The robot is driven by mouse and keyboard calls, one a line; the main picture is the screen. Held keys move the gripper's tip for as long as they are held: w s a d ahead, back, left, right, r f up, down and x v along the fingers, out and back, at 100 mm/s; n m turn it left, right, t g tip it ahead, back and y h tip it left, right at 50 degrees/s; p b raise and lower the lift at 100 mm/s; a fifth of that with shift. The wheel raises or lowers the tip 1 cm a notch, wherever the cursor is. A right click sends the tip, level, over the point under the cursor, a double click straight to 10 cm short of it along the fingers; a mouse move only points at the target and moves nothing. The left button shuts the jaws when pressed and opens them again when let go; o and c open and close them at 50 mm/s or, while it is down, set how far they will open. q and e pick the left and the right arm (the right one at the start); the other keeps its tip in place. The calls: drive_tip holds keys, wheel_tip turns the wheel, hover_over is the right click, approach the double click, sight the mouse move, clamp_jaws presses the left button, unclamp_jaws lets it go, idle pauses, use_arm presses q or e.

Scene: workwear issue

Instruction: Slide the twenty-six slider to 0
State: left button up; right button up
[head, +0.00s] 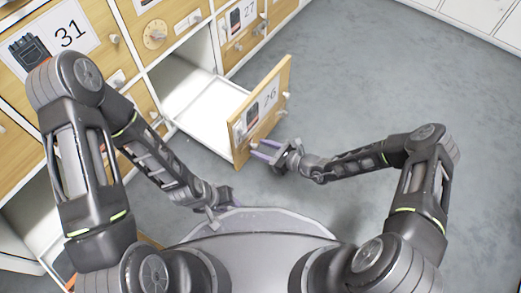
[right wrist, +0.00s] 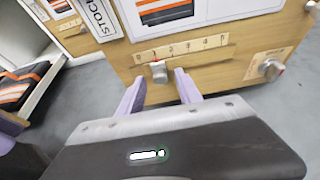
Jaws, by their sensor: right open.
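The wooden front panel marked 26 (head: 262,108) stands out from the cabinet on a pulled-out white drawer. In the right wrist view, its slider has a metal knob (right wrist: 158,72) under a printed scale (right wrist: 185,48) running from 0 at left to 5 at right. The knob stands near the 1. My right gripper (head: 257,150) is open at the lower part of this panel. Its lilac fingertips (right wrist: 160,78) are on either side of the knob; contact is not clear. My left gripper (head: 226,197) is low near my base, away from the panel, its jaws unclear.
A round metal knob (right wrist: 270,68) sits on the same panel, right of the scale. More wooden fronts, marked 31 (head: 70,33) and 27 (head: 243,14), line the cabinet. Grey floor (head: 370,80) is clear right of the panel.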

drive_tip(key=shift+w+a+f, duration=0.1)
drive_tip(key=shift+w+a, duration=0.05)
drive_tip(key=shift+a, duration=0.05)
clamp_jaws()
idle(0.4)
idle(1.0)
